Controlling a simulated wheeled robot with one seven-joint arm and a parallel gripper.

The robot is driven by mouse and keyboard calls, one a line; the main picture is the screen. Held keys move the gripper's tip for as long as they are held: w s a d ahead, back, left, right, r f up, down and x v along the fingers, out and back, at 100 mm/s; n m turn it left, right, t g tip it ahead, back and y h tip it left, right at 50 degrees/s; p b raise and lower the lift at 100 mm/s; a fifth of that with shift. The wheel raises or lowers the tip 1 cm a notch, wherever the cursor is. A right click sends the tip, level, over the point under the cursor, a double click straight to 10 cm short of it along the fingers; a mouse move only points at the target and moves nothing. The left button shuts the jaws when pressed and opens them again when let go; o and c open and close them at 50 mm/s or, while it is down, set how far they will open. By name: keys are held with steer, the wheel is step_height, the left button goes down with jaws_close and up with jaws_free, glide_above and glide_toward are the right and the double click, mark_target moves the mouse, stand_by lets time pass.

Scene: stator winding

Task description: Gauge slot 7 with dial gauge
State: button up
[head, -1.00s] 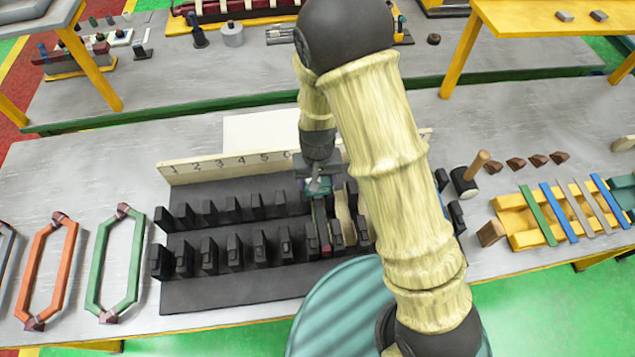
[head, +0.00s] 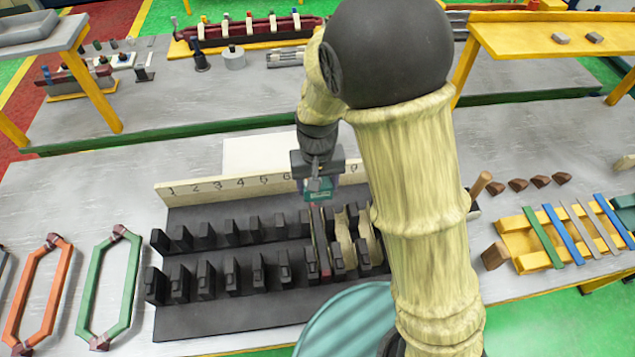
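My gripper (head: 318,180) hangs above the back row of black teeth, in front of the numbered board. It appears shut on a small teal piece (head: 326,189), which I take to be the dial gauge; its dial face cannot be made out. The black slotted stator block (head: 225,322) lies on the table with two rows of teeth. The cream number board (head: 215,181) stands along its back edge; 1 to 6 can be read, and 7 is hidden behind my gripper. The teal piece is above the teeth, near slot 7; the exact slot below is unclear.
Cream strips (head: 343,240) fill slots right of my gripper. A green coil (head: 86,290) and an orange coil (head: 27,305) lie at left. A yellow rack (head: 513,237) with coloured strips and brown wedges (head: 540,181) are at right. My arm hides the block's right end.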

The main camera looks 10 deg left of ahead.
steer(key=shift+r, duration=0.1)
steer(key=shift+r+p, duration=2.25)
steer(key=shift+r, duration=0.2)
steer(key=shift+f, duration=0.1)
